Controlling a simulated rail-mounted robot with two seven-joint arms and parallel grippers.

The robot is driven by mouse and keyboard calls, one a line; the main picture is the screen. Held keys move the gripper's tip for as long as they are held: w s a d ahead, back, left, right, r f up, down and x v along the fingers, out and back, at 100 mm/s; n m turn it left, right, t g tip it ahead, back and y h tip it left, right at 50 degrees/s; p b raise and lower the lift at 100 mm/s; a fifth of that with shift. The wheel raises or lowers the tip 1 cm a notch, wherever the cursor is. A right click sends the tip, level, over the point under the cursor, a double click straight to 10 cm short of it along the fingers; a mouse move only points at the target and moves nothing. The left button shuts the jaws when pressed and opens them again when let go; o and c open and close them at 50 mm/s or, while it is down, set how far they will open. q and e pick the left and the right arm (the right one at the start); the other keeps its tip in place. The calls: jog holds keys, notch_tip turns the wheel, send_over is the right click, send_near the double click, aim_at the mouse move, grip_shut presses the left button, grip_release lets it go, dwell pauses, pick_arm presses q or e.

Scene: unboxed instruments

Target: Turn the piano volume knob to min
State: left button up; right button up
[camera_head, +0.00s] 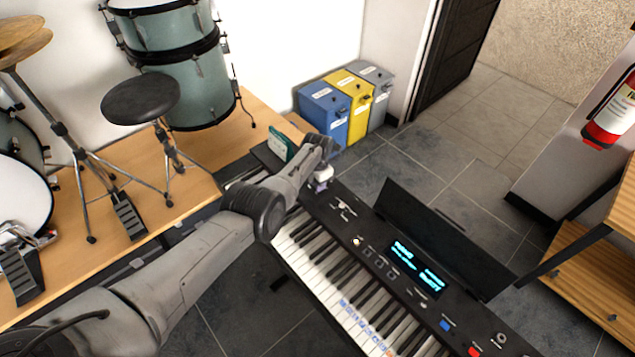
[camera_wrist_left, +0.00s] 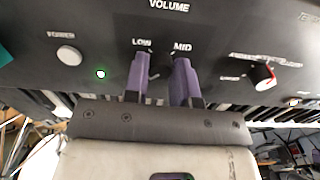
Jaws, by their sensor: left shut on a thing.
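The piano (camera_head: 372,235) is a black keyboard with a lit cyan display, running from centre to lower right in the head view. My left gripper (camera_head: 322,184) is at the far left end of its panel. In the left wrist view, the purple fingers of my left gripper (camera_wrist_left: 160,72) point at the panel below the VOLUME label (camera_wrist_left: 169,5), by the words LOW and MID. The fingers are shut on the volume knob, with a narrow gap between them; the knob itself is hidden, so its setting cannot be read. My right gripper is not in view.
A white power button (camera_wrist_left: 69,55) and a green light (camera_wrist_left: 101,74) are left of the fingers; another knob (camera_wrist_left: 263,76) with a red mark is to their right. The piano's raised black music stand (camera_head: 440,235), a drum stool (camera_head: 141,99) and bins (camera_head: 349,105) stand around.

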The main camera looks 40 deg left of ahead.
pick_arm(q)
jog(key=shift+r+n, duration=0.1)
jog(key=shift+n, duration=0.3)
jog(key=o, duration=0.9)
jog(key=shift+r+p, duration=0.3)
jog(key=shift+p, duration=0.05)
notch_tip(320, 180, up, 6)
jog(key=p, duration=0.4)
jog(key=shift+f, duration=0.15)
jog(key=shift+r+p, duration=1.25)
jog(key=shift+r, duration=2.45)
